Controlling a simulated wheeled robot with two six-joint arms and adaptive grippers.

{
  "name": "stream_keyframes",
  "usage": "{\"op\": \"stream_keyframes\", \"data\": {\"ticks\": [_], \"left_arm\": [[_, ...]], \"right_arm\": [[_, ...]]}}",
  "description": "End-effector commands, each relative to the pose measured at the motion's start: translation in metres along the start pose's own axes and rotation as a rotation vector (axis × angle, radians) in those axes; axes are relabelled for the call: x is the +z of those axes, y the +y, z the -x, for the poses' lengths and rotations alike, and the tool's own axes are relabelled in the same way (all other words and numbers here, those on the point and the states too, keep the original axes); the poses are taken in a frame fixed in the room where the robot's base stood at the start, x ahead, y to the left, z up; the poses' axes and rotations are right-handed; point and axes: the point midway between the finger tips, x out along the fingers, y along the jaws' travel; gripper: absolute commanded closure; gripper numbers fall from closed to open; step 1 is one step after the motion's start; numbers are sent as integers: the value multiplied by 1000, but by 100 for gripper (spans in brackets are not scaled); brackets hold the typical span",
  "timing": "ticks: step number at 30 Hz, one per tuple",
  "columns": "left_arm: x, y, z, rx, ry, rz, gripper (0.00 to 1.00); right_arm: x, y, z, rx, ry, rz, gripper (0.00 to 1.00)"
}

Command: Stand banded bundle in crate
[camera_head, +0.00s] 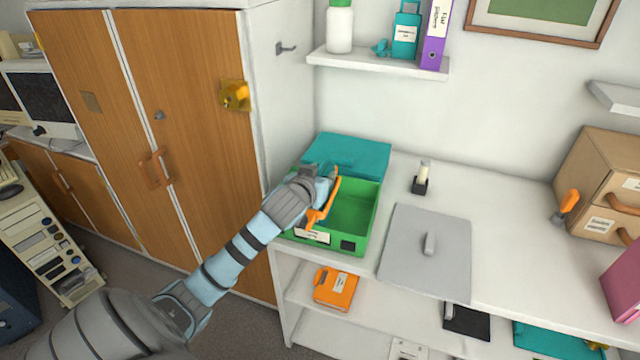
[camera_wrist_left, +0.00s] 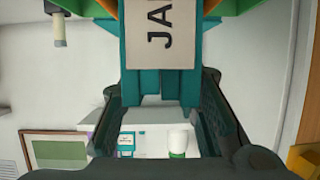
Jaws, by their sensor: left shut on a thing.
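The green crate (camera_head: 372,215) stands at the left end of the white counter, a pale label on its front. My left gripper (camera_head: 322,190) is over the crate's left part, seen from behind. In the left wrist view my left gripper (camera_wrist_left: 160,105) is shut on the teal banded bundle (camera_wrist_left: 133,88), which bears a pale label with dark letters. Green of the crate shows at the top edge of that view. In the head view the gripper hides most of the bundle, so its depth in the crate cannot be told. An orange bar (camera_head: 322,207) shows beside the gripper.
A flat teal thing (camera_head: 360,152) lies behind the crate. A grey panel with a handle (camera_head: 405,250) and a small black holder (camera_head: 420,186) lie to its right. The cabinet (camera_head: 190,100) borders the crate's left side. A wall shelf (camera_head: 380,65) is above.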

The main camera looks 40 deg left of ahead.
Motion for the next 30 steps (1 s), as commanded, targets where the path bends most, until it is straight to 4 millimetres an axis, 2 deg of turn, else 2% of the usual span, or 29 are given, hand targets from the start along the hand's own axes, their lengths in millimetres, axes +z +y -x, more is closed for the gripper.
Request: {"op": "stream_keyframes", "data": {"ticks": [2,7,8,11,12,20,23,26,30], "left_arm": [[10,0,-4,1,2,0,100],[9,0,-4,1,3,-1,100],[10,0,-4,1,1,0,69],[9,0,-4,1,1,0,53],[9,0,-4,1,1,0,50],[9,0,-3,1,1,-1,50],[9,0,2,0,0,-2,50],[7,0,18,1,2,-4,50],[7,0,52,1,0,-5,50]], "right_arm": [[0,0,-5,0,0,0,60],[0,0,-3,0,0,0,60],[0,0,-3,0,0,0,60],[0,0,-3,0,0,0,60],[0,0,-3,0,0,0,60],[0,1,-3,1,1,1,60],[0,1,-1,2,1,1,60],[-1,2,4,2,1,1,60],[-2,3,12,2,1,1,60]]}}
